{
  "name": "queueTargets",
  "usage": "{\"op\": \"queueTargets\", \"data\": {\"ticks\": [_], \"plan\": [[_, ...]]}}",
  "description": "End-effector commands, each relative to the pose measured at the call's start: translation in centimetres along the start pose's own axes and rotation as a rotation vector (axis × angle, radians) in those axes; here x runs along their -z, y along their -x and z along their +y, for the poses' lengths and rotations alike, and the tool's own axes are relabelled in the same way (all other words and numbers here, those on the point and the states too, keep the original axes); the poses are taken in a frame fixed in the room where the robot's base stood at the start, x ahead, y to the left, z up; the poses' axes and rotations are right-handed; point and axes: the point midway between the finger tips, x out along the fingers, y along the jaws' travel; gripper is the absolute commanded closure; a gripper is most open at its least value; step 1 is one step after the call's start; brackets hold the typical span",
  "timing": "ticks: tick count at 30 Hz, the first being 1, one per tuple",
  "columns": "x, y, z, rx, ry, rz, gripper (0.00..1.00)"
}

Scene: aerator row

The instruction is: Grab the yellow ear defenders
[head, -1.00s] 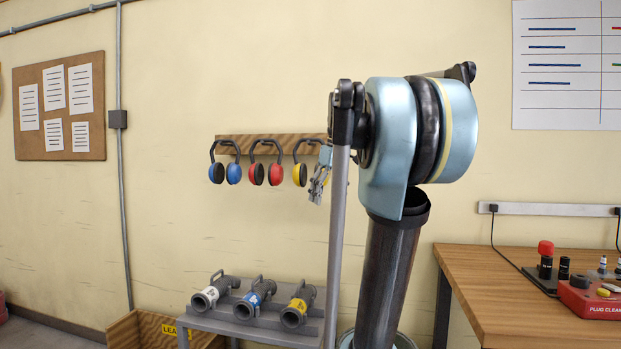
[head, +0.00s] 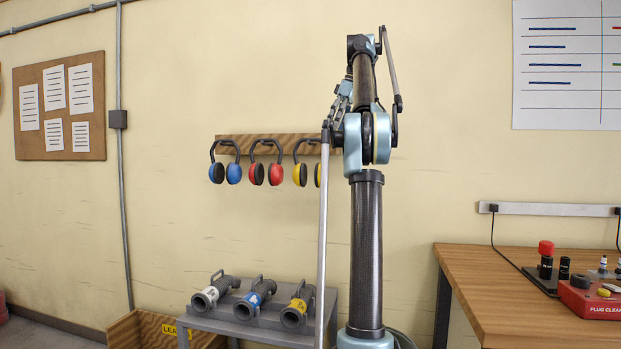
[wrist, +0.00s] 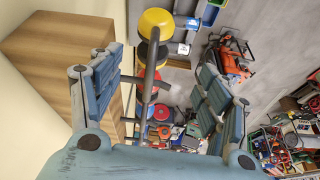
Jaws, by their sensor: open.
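The yellow ear defenders (head: 300,174) hang at the right end of a wooden wall rail in the head view, their right cup partly covered by my arm's rod. In the wrist view their yellow cups (wrist: 155,23) and dark headband (wrist: 149,92) appear between the fingers of my gripper (wrist: 157,66). The gripper is open, with a finger on either side and a gap to each. In the head view my gripper (head: 342,96) is up near the wall, above and right of the ear defenders, partly hidden by my arm.
Red ear defenders (head: 266,174) and blue ear defenders (head: 225,173) hang to the left on the same rail (head: 232,142). Below stands a grey bench with several pipe fittings (head: 256,299). A wooden table (head: 500,268) is at right. The wall above the rail is clear.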

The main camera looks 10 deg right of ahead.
Motion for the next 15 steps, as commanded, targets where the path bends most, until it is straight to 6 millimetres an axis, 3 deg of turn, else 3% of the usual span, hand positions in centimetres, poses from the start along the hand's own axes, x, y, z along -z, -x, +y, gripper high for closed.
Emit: {"op": "queueTargets", "data": {"ticks": [8,15], "plan": [[0.0,1.0,1.4,0.005,0.068,0.023,0.3],[0.1,-0.3,1.4,0.006,0.074,0.024,0.3]]}}
